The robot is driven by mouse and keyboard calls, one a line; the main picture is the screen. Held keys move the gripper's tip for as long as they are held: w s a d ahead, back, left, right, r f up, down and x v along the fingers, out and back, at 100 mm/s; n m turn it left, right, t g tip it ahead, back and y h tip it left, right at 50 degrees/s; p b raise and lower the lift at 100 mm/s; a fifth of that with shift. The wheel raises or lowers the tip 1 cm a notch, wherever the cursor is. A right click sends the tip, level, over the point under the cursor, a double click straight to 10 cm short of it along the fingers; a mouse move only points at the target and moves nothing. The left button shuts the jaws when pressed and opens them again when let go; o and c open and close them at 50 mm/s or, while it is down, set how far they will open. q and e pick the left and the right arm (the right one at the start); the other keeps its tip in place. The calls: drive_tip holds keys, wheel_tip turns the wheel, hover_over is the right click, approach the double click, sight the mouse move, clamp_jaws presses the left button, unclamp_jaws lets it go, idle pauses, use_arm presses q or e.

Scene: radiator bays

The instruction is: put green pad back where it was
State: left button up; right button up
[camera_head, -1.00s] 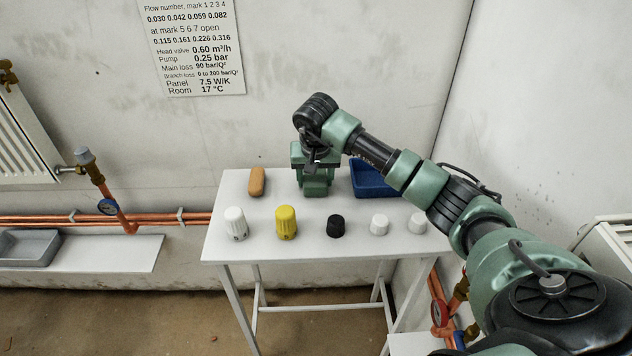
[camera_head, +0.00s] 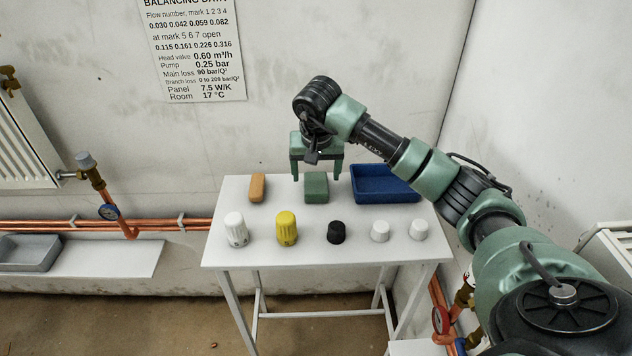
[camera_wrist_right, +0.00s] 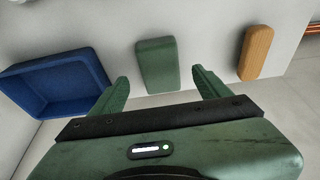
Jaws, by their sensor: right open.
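The green pad (camera_head: 316,188) lies on the white table (camera_head: 262,222), between the orange-brown block and the blue tray. It also shows in the right wrist view (camera_wrist_right: 157,64). My right gripper (camera_head: 316,178) is open above and just behind the pad, with its fingers apart and nothing between them. In the right wrist view the two fingertips (camera_wrist_right: 160,78) are spread to either side of the pad, clear of it. My left gripper is not in view.
An orange-brown block (camera_head: 257,188) is left of the pad; a blue tray (camera_head: 385,184) is right. Along the front stand a white cap (camera_head: 237,229), a yellow cap (camera_head: 286,228), a black cap (camera_head: 336,232) and two small white caps (camera_head: 380,231). A wall is close behind.

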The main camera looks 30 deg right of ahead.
drive_tip(key=v, duration=0.6)
drive_tip(key=shift+r, duration=0.35)
drive_tip(key=shift+s, duration=0.1)
